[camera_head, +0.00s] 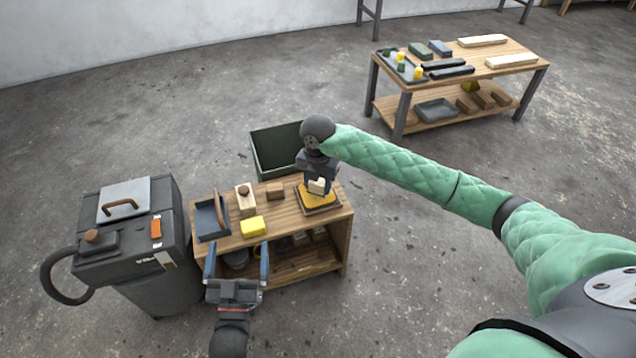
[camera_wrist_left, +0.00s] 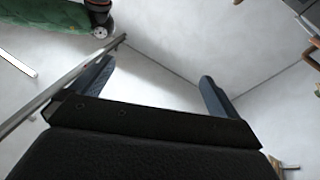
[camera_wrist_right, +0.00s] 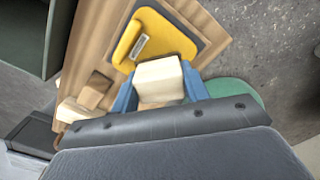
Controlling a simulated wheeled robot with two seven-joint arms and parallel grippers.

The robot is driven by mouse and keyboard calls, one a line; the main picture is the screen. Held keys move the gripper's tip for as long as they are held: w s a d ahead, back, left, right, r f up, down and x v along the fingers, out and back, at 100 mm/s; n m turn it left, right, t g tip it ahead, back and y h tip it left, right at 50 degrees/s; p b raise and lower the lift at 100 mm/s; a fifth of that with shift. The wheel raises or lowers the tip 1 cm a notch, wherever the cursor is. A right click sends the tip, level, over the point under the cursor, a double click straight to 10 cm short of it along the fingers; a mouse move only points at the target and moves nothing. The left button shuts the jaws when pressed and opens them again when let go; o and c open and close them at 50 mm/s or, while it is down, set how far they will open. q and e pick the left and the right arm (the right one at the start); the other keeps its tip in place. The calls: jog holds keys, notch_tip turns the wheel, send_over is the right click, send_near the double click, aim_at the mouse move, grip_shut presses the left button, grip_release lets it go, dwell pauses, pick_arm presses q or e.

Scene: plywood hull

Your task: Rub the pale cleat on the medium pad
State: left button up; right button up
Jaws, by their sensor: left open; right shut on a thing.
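The pale cleat (camera_head: 318,186) is a cream block held between the blue fingers of my right gripper (camera_head: 317,184). In the right wrist view my right gripper (camera_wrist_right: 158,92) is shut on the pale cleat (camera_wrist_right: 158,80). The medium pad (camera_head: 319,199) is a yellow sheet on a dark base at the right end of the small bench. It also shows in the right wrist view (camera_wrist_right: 172,42). The cleat is over the pad's near part; whether they touch I cannot tell. My left gripper (camera_head: 237,262) is open and empty in front of the bench; its fingers show in the left wrist view (camera_wrist_left: 155,85).
A vacuum (camera_head: 130,235) stands left. A dark green bin (camera_head: 275,150) stands behind. Another table (camera_head: 480,62) is far right.

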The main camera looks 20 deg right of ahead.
jog(key=shift+f+b, duration=0.35)
jog(key=shift+f, duration=0.35)
pick_arm(q)
notch_tip(320, 180, up, 11)
jog(key=s+a+t+h, duration=0.1)
jog(key=s+t, duration=0.1)
jog(key=t, duration=0.2)
jog(key=shift+f, duration=0.2)
jog(key=shift+f, duration=0.1)
jog(key=shift+f+b, duration=0.2)
jog(key=shift+b, duration=0.1)
pick_arm(e)
jog(key=shift+f, duration=0.4)
jog(key=shift+d, duration=0.1)
dwell(0.3)
